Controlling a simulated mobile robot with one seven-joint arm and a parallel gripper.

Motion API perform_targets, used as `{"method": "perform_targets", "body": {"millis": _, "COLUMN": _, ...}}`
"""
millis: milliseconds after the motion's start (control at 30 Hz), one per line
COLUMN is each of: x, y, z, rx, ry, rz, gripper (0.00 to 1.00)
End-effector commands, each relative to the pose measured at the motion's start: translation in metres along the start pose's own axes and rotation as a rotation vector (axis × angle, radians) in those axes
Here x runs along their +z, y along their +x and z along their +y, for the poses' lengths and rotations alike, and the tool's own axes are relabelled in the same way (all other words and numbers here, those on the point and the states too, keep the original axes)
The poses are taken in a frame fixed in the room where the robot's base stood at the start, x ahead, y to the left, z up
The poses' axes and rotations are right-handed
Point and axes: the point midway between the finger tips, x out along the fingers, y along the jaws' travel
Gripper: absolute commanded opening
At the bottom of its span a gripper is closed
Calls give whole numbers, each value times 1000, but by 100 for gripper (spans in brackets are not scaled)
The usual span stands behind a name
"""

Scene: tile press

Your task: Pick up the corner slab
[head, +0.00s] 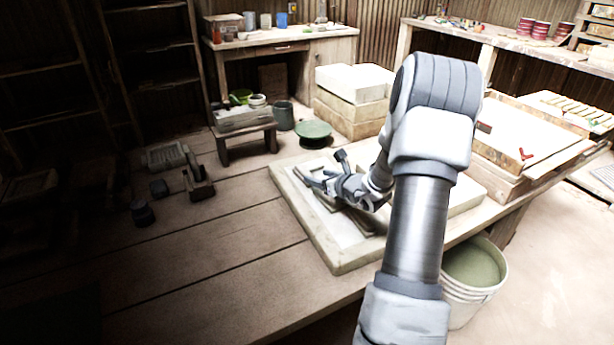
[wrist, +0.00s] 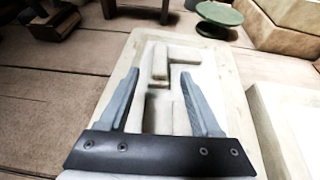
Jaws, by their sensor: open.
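Pale slab pieces lie on a cream board (head: 335,262), which also shows in the wrist view (wrist: 236,105). In the wrist view, an upright pale piece (wrist: 160,62) and a short sideways piece (wrist: 183,54) form a corner shape near the fingertips. I cannot tell for sure which piece is the corner slab. Another pale piece (wrist: 182,118) lies between the fingers, nearer the palm. My gripper (wrist: 159,73) is open and empty, pointing over the board. In the head view my gripper (head: 319,168) is low over the board and partly hides the pieces.
A green round stand (head: 313,131) and a small wooden stool (head: 245,140) stand behind the board. Stacked pale blocks (head: 355,84) are at the back. A bucket (head: 474,270) stands at the right front.

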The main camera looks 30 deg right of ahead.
Motion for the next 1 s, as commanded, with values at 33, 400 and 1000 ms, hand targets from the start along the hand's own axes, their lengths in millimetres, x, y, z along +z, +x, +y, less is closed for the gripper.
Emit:
{"method": "perform_targets", "body": {"millis": 33, "x": -2, "y": 10, "z": 0, "rx": 1, "ry": 0, "rz": 0, "gripper": 65}}
{"method": "perform_targets", "body": {"millis": 400, "x": -1, "y": 43, "z": 0, "rx": 2, "ry": 0, "rz": 0, "gripper": 65}}
{"method": "perform_targets", "body": {"millis": 1000, "x": 1, "y": 78, "z": -1, "rx": 0, "ry": -1, "rz": 0, "gripper": 54}}
